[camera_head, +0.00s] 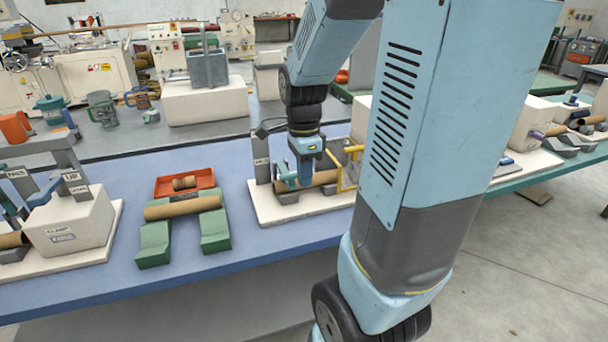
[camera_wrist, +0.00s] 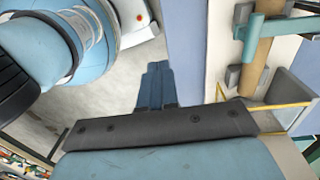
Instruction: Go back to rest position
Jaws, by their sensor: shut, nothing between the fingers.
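My gripper (camera_wrist: 157,86) shows in the wrist view with its two blue fingers shut together and nothing between them. In the head view my gripper (camera_head: 305,178) hangs over the white-based fixture (camera_head: 290,209) in the middle of the blue table. A brown tube (camera_head: 320,179) lies in that fixture; it also shows in the wrist view (camera_wrist: 258,50), to the right of the fingers and apart from them. A yellow frame (camera_head: 350,168) stands at the fixture's right end. My arm hides part of the fixture's right side and what is behind it.
Left of the fixture, another brown tube (camera_head: 182,207) rests across two green blocks (camera_head: 214,230). Behind it is an orange tray (camera_head: 185,183) with small brown pieces. A clamp block (camera_head: 70,228) stands at far left. The blue table's front strip (camera_head: 250,258) is clear.

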